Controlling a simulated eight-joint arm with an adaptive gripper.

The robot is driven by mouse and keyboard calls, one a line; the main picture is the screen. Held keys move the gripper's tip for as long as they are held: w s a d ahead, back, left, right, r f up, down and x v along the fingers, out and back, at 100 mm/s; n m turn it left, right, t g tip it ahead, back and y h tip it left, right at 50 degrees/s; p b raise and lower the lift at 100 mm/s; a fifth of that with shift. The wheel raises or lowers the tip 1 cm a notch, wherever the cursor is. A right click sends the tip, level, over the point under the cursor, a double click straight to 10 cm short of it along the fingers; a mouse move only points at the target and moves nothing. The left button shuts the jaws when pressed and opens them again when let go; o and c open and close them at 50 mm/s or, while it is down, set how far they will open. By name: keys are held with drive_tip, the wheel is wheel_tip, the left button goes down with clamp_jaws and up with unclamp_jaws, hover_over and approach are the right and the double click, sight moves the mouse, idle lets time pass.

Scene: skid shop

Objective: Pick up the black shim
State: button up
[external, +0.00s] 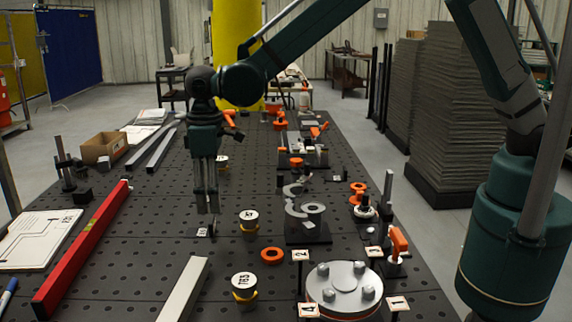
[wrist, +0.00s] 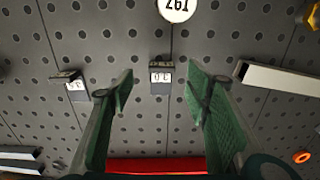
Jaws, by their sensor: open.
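My gripper (external: 207,210) points straight down over the dark perforated table in the external view. In the wrist view its two green-padded fingers (wrist: 160,90) are wide apart with nothing gripped. A small dark block with a white number label (wrist: 161,78), which looks like a shim, lies on the table between the fingertips in that view. It shows below the fingertips in the external view (external: 203,232). A second small dark labelled block (wrist: 70,82) lies left of the fingers in the wrist view. I cannot tell for certain which block is the black shim.
A round labelled cylinder (external: 249,220) stands right of my gripper, with an orange ring (external: 272,255) nearby. A red level (external: 84,250) lies at left and a pale bar (external: 184,290) in front.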

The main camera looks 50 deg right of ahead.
sight(212, 219)
drive_tip(key=shift+s+a+f, duration=0.1)
drive_tip(key=shift+a+f, duration=0.1)
drive_tip(key=shift+a, duration=0.05)
drive_tip(key=shift+f, duration=0.1)
drive_tip(key=shift+f, duration=1.2)
drive_tip(key=shift+f, duration=2.6)
drive_tip(key=c, duration=1)
drive_tip(key=shift+r, duration=0.1)
